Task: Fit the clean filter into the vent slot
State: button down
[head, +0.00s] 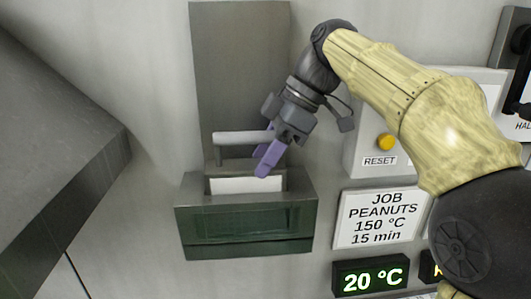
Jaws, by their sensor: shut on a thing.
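The clean filter (232,185) shows as a white panel with a grey top edge and a pale bar handle above it. Its lower part is hidden inside the green vent slot housing (245,246), so I cannot tell how deep it sits. My gripper (267,160), with purple fingers, comes from the upper right and is shut on the right part of the filter's handle. The fingers hide that end of the handle.
A grey duct (238,65) rises behind the slot. To the right are a panel with a yellow RESET button (386,142), a job card (380,218) and a 20 °C display (371,277). A dark grey slanted body (55,150) stands at left.

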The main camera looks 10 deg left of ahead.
jog(key=shift+f+b, duration=1.25)
jog(key=shift+f, duration=0.2)
jog(key=c, duration=0.7)
grip_release()
jog(key=shift+s, duration=0.1)
jog(key=shift+o, duration=0.2)
jog(key=shift+d, duration=0.1)
jog(key=shift+w+d+r, duration=0.15)
jog(key=shift+w+r, duration=0.1)
jog(key=shift+r, duration=0.15)
jog(key=p+v, duration=0.8)
jog(key=v, duration=0.8)
jog(key=shift+s+r+p, duration=0.15)
jog(key=shift+r+p, duration=0.15)
